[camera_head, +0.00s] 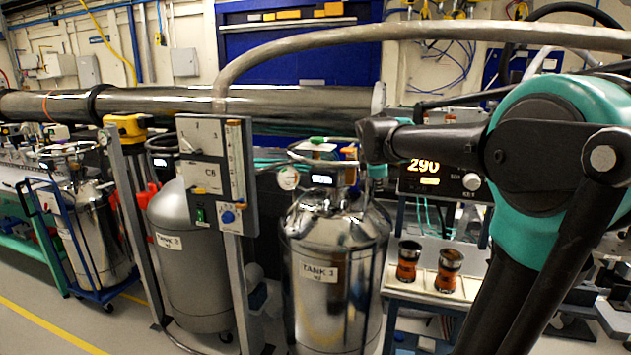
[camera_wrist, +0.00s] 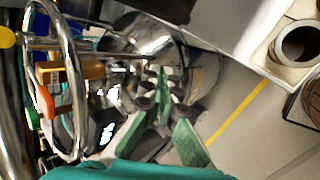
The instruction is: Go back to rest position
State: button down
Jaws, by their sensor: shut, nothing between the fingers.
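My gripper (camera_wrist: 160,92) shows in the wrist view with its green and dark fingers drawn together, shut and empty. Below and behind it in that view is the shiny metal top of a tank with a round chrome rail (camera_wrist: 78,85). In the head view my arm reaches in from the right, and its far end is near the top of the steel tank labelled TANK 3 (camera_head: 318,272). The fingers cannot be made out clearly in the head view. I cannot tell whether they touch the tank fittings.
A small table (camera_head: 425,292) right of the tank bears two cups (camera_head: 408,262) (camera_head: 448,270). A grey tank (camera_head: 185,262) and a control panel on a post (camera_head: 205,165) stand to the left. A large steel pipe (camera_head: 290,103) runs behind. Open floor lies at the lower left.

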jog(key=s+f+m, duration=0.3)
jog(key=s+f, duration=0.2)
jog(key=f, duration=0.1)
jog(key=s+f+m+g+y, duration=0.1)
jog(key=s+f+m, duration=0.2)
jog(key=s+f, duration=0.3)
jog(key=s+d+f+m+g, duration=0.1)
jog(key=s+f+m, duration=0.2)
jog(key=s+f, duration=0.2)
jog(key=shift+s+f+m, duration=0.2)
jog(key=shift+f+m, duration=0.2)
jog(key=s+a+f+m+g+y, duration=0.1)
jog(key=s+f+m, duration=0.5)
jog(key=s+f, duration=0.4)
jog(key=s, duration=0.3)
jog(key=shift+s+f+m+y, duration=0.3)
jog(key=shift+m, duration=0.1)
